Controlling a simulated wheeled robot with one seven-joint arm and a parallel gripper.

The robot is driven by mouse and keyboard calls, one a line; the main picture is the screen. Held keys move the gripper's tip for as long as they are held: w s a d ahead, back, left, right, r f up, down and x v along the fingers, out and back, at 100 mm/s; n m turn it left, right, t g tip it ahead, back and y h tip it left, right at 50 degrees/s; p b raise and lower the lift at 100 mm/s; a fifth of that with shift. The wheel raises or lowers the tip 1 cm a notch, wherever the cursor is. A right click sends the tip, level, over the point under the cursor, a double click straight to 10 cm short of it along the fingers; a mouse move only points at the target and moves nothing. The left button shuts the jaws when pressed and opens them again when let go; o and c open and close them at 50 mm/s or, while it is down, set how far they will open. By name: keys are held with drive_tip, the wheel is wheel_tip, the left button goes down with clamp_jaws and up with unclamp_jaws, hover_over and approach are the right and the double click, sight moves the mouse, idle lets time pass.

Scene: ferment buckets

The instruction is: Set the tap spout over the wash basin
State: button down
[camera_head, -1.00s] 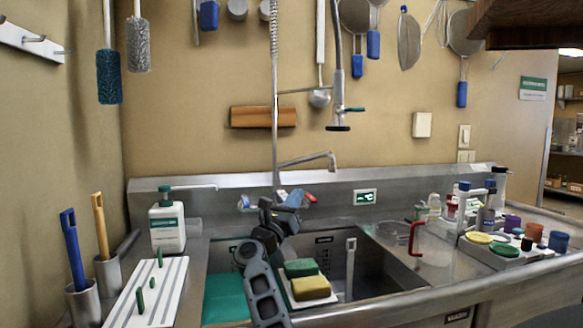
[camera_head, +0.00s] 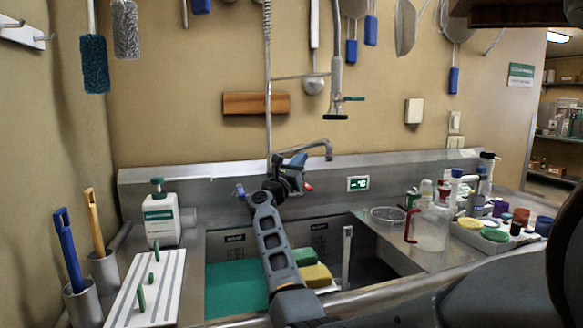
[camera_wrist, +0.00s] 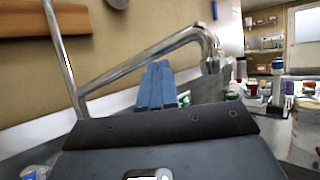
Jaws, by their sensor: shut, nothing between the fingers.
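The tap spout (camera_head: 308,147) is a bent metal pipe reaching right from the riser at the back of the sink, its end turned down. It crosses the wrist view (camera_wrist: 140,65) with its end at the upper right. My gripper (camera_head: 302,161) is shut and empty, just below and close to the spout. Its blue fingers (camera_wrist: 156,86) show side by side below the pipe; I cannot tell whether they touch it. The sink has a left basin with a teal floor (camera_head: 235,285) and a right basin (camera_head: 372,262). I cannot read their small labels.
A green sponge (camera_head: 304,257) and a yellow sponge (camera_head: 316,275) lie by my arm. A jug with a red handle (camera_head: 430,228) and several pots stand right. A soap bottle (camera_head: 160,215) and a striped pegged board (camera_head: 146,290) stand left. The spray head (camera_head: 336,112) hangs above.

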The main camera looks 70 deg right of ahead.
sight(310, 147)
drive_tip(key=shift+p+x, duration=0.4)
drive_tip(key=shift+x, duration=1.4)
drive_tip(key=s+d+b, duration=0.1)
drive_tip(key=b, duration=0.2)
drive_tip(key=shift+s+d, duration=0.1)
drive_tip(key=shift+d, duration=0.3)
